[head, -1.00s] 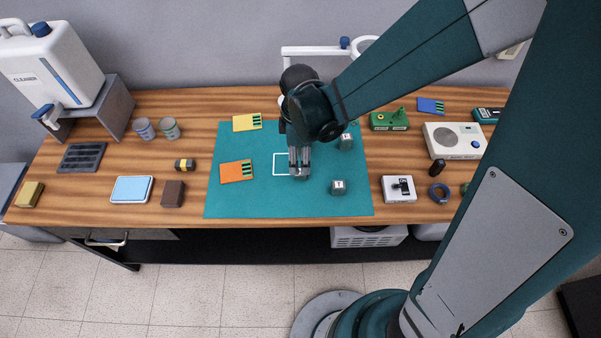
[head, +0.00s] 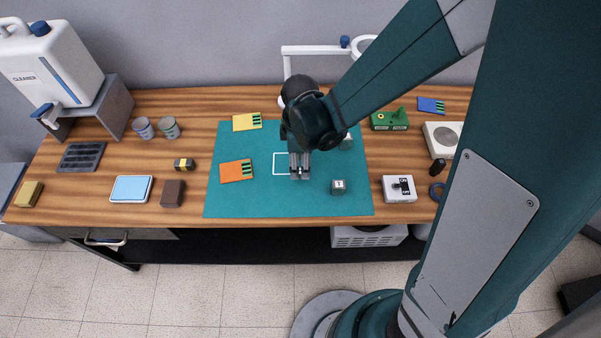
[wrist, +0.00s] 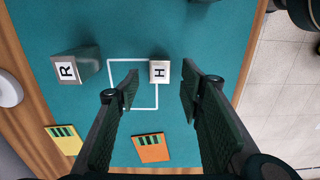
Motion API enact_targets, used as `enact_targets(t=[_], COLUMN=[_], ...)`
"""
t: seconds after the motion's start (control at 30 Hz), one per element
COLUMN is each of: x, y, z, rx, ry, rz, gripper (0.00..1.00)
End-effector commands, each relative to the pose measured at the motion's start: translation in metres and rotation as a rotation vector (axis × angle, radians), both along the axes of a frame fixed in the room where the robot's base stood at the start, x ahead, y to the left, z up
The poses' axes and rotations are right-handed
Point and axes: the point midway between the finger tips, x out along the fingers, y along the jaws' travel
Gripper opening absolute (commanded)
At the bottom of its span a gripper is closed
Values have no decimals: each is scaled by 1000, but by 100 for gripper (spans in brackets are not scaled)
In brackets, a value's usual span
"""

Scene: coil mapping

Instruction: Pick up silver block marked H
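The silver block marked H (wrist: 159,71) shows in the wrist view on the teal mat, at the edge of a white square outline. My gripper (wrist: 160,84) is open, with one finger to each side of the block in that view. No finger visibly touches it. In the head view my gripper (head: 299,174) points down over the middle of the mat and hides the H block. A silver block marked R (wrist: 68,71) stands to the left in the wrist view.
Another marked block (head: 338,186) stands right of my gripper; its letter is too small to read. A white switch box (head: 399,189) stands right of the mat.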

Motion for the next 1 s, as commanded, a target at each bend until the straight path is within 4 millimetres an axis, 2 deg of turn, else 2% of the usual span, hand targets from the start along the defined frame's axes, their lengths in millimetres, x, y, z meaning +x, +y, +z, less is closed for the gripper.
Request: enact_targets(t=[0.3, 0.5, 1.0], x=[1, 1, 0], y=[-1, -1, -2], z=[-29, -40, -41], rx=[0, 0, 0], ry=[0, 0, 0], rz=[0, 0, 0], gripper=[38, 38, 38])
